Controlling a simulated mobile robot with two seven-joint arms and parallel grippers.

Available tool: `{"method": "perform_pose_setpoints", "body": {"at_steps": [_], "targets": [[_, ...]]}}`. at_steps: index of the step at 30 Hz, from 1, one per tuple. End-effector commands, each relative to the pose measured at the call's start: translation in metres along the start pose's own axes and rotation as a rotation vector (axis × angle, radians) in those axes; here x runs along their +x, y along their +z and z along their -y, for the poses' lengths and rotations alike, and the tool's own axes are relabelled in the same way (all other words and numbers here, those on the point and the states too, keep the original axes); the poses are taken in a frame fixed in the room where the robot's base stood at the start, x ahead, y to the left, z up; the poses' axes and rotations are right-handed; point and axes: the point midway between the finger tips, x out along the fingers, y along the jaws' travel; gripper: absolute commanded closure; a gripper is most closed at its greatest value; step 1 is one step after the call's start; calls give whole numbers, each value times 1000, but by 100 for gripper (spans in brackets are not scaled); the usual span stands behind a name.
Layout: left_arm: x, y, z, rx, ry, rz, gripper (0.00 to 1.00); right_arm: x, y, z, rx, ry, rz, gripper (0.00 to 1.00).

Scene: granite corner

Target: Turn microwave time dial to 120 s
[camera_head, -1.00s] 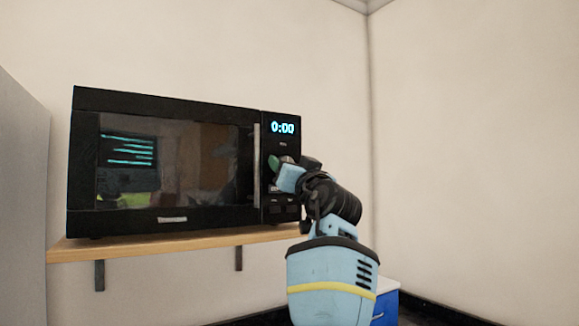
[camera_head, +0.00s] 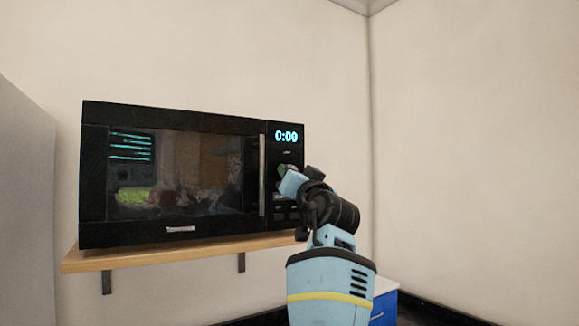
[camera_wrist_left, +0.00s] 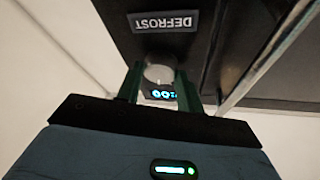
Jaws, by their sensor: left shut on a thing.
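The black microwave (camera_head: 190,172) stands on a wooden shelf with its door closed. Its display (camera_head: 286,136) reads 0:00 in blue digits. In the left wrist view, my left gripper (camera_wrist_left: 160,82) is shut on a round pale dial (camera_wrist_left: 158,73), one green finger on each side. The lit display shows upside down and partly covered behind the dial, and a DEFROST label (camera_wrist_left: 164,21) sits at the top. In the head view the gripper mostly hides the dial. My right gripper is not in view.
The wooden shelf (camera_head: 165,255) is fixed on brackets to a pale wall. The vertical door handle (camera_head: 262,175) is close left of my gripper. A grey panel (camera_head: 25,190) stands at the far left. A blue cabinet (camera_head: 385,308) is low behind my arm. The right side is open.

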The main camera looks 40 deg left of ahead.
Motion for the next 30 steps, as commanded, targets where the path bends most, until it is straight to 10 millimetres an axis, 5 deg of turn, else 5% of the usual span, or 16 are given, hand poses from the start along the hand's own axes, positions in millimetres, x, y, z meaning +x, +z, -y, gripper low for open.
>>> {"method": "perform_pose_setpoints", "body": {"at_steps": [3, 12, 30], "targets": [[1, -11, 12, 80, 34, 6, 86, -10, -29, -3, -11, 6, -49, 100], [1, -8, 10, 342, 146, 26, 86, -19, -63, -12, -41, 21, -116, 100], [3, -5, 6, 871, 376, 67, 86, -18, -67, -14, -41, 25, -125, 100]]}}
